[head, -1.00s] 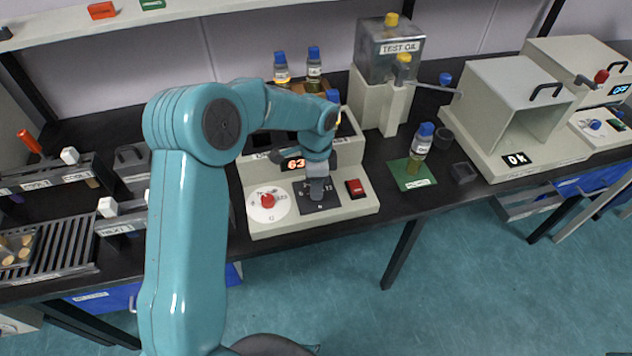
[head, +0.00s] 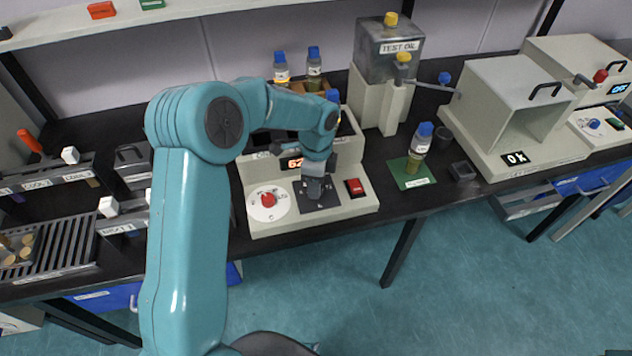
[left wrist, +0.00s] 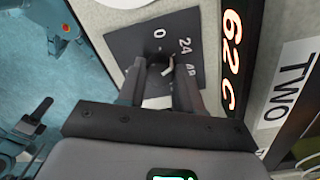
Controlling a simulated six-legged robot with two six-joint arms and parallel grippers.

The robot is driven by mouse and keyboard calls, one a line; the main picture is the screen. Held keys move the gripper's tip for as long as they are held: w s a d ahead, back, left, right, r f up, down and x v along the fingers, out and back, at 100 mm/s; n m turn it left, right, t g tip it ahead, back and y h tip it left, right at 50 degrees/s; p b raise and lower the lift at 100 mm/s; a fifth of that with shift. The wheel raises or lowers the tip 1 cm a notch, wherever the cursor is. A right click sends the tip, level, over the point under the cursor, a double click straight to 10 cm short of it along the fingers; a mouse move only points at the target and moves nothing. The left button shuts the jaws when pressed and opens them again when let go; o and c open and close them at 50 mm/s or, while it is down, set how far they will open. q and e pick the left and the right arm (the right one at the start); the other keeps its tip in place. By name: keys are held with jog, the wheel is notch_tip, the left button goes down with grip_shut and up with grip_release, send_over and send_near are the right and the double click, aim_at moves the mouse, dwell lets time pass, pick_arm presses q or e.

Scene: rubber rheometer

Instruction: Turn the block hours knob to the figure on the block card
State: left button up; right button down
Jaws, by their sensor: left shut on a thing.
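The hours knob (left wrist: 156,74) is a small dark knob on a black dial plate (left wrist: 128,42) of the heating block (head: 347,209). In the left wrist view the plate's figures 0 and 24 show, and another figure is partly covered. A pale mark shows beside the knob, but I cannot tell its exact setting. My left gripper (left wrist: 160,92) points down at the plate with its fingers on both sides of the knob, shut on it. In the head view the gripper (head: 314,190) hides the knob. I cannot make out a block card. My right gripper is not in view.
Left of the plate is a white dial with a red knob (head: 268,199); right of it is a red switch (head: 355,187). The block's display (left wrist: 232,60) reads 62C. A blue-capped bottle (head: 419,140) stands on a green mat (head: 402,178) to the right.

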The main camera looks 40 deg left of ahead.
pick_arm(q)
jog(key=o, duration=0.8)
jog(key=shift+w+a+r, duration=0.1)
jog(key=shift+w+r, duration=0.05)
jog(key=shift+r, duration=0.05)
jog(key=shift+o, duration=1.2)
jog(key=shift+f, duration=0.1)
notch_tip(320, 180, up, 16)
jog(key=shift+w+r, duration=0.15)
jog(key=shift+r, duration=0.05)
